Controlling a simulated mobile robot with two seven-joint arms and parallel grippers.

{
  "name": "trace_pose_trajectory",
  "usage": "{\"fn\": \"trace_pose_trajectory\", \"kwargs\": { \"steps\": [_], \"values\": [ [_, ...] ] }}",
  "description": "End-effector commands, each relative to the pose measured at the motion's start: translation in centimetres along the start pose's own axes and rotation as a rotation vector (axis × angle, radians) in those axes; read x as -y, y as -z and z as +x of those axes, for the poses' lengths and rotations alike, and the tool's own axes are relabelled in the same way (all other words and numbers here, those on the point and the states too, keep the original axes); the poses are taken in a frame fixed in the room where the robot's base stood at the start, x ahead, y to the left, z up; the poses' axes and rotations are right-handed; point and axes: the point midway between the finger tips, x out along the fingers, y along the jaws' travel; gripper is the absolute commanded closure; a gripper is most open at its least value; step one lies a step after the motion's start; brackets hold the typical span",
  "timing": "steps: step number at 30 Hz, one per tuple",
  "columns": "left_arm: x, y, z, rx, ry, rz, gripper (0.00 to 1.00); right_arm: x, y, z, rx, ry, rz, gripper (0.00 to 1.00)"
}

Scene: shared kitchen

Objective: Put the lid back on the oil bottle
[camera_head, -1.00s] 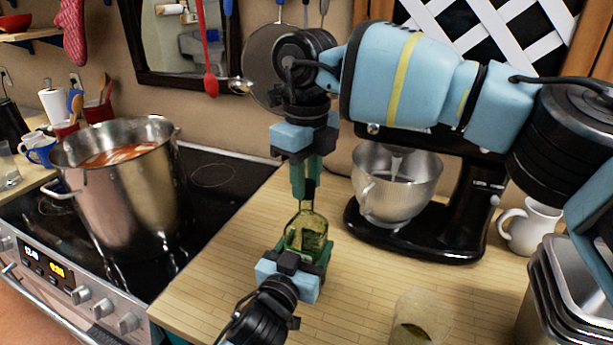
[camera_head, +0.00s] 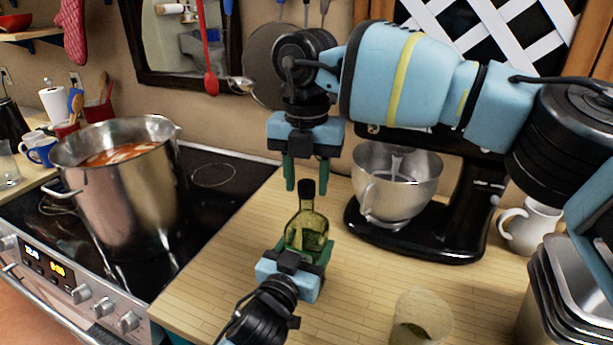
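The green glass oil bottle (camera_head: 306,226) stands upright on the wooden counter. Its dark lid (camera_head: 307,189) sits on top of the neck. My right gripper (camera_head: 305,188) comes down from above with its green fingers spread to either side of the lid, not touching it as far as I can see. My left gripper (camera_head: 306,258) comes in from the bottom and is closed around the lower body of the bottle, with green fingers on both sides. The bottle's base is hidden behind the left gripper.
A black stand mixer with a steel bowl (camera_head: 396,182) stands right of the bottle. A glass (camera_head: 421,318) with yellowish liquid stands at the front right. A large steel pot (camera_head: 122,195) is on the stove at left. A white pitcher (camera_head: 531,227) and stacked metal pans (camera_head: 550,290) are far right.

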Motion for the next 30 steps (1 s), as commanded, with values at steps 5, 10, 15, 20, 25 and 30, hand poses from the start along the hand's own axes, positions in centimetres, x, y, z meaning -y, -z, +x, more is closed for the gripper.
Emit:
{"fn": "trace_pose_trajectory", "kwargs": {
  "steps": [5,10,15,20,25,30],
  "values": [
    [0.0,0.0,0.0,-0.001,0.0,0.0,0.97,0.0,0.0,0.0,0.0,0.0,-0.001,0.47],
    [0.0,0.0,0.0,-0.001,0.0,0.0,0.97,0.0,0.0,0.0,0.0,0.0,-0.002,0.47],
    [0.0,0.0,0.0,-0.001,0.0,0.0,0.97,0.0,0.0,-1.1,0.002,-0.001,-0.002,0.47],
    [0.0,0.0,0.0,0.0,0.0,0.0,0.97,-0.1,0.0,-3.8,0.004,-0.002,-0.001,0.47],
    [0.0,0.0,0.0,0.0,0.0,0.0,0.97,-0.1,0.0,-7.4,0.004,-0.002,0.0,0.47],
    [0.0,0.0,0.0,0.0,0.0,0.0,0.97,-0.1,0.0,-10.1,0.002,-0.001,-0.001,0.47]
  ]
}}
